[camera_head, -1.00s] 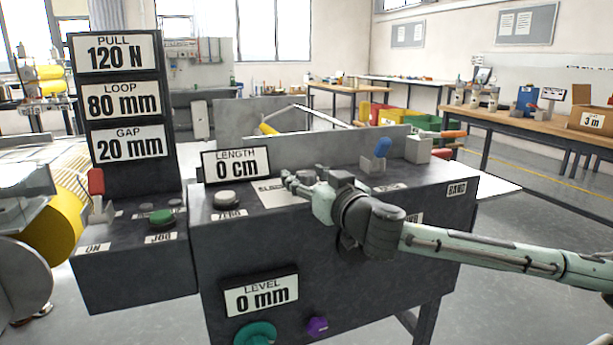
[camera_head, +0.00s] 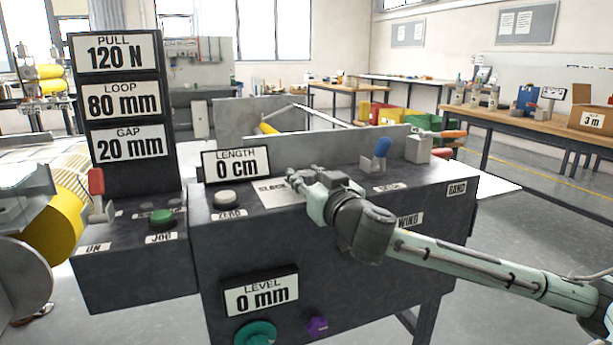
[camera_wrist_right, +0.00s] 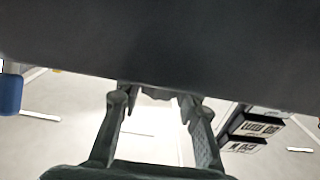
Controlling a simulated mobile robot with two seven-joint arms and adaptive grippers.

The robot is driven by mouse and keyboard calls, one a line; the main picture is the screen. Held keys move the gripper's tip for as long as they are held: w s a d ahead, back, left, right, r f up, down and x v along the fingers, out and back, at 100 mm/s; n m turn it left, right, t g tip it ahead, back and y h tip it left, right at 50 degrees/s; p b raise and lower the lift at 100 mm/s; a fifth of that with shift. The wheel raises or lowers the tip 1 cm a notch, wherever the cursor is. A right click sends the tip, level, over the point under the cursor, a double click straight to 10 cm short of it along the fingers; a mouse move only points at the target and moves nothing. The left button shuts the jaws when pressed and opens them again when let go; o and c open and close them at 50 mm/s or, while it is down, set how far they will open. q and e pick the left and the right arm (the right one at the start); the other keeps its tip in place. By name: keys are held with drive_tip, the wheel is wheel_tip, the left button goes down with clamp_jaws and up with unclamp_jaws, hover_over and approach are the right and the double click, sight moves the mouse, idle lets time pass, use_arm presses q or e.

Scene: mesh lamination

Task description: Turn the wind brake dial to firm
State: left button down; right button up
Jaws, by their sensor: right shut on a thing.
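My left gripper is not in view.
On the console stand a white button (camera_head: 227,199), a LENGTH display (camera_head: 236,164) and a blue-tipped lever (camera_head: 382,150). A red lever (camera_head: 96,182) and green button (camera_head: 162,216) are at left. A purple knob (camera_head: 317,326) and teal knob (camera_head: 256,334) are below.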

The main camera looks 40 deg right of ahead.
drive_tip(key=shift+a+m+g+h, duration=0.1)
drive_tip(key=shift+m+g+h, duration=0.2)
drive_tip(key=shift+m+h, duration=0.5)
drive_tip(key=shift+h, duration=0.7)
drive_tip(key=shift+m+g+h, duration=0.7)
drive_tip(key=shift+m+h, duration=0.3)
drive_tip(key=shift+f+m+g+h, duration=0.1)
drive_tip(key=shift+m+g+h, duration=0.6)
drive_tip(key=shift+h, duration=0.3)
drive_tip(key=m+g+h+b, duration=0.2)
drive_tip(key=m+g+h, duration=0.2)
drive_tip(key=m+g+h+b, duration=0.1)
drive_tip(key=g, duration=0.1)
drive_tip(key=shift+m+g, duration=0.3)
drive_tip(key=shift+g, duration=0.1)
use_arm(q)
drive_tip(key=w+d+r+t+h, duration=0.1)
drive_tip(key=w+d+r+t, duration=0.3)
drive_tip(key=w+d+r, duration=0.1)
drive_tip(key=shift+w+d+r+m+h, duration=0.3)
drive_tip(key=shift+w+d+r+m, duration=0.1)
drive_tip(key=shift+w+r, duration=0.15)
use_arm(e)
drive_tip(key=shift+g+h, duration=0.3)
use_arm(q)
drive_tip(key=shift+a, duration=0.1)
use_arm(e)
drive_tip(key=shift+r, duration=0.2)
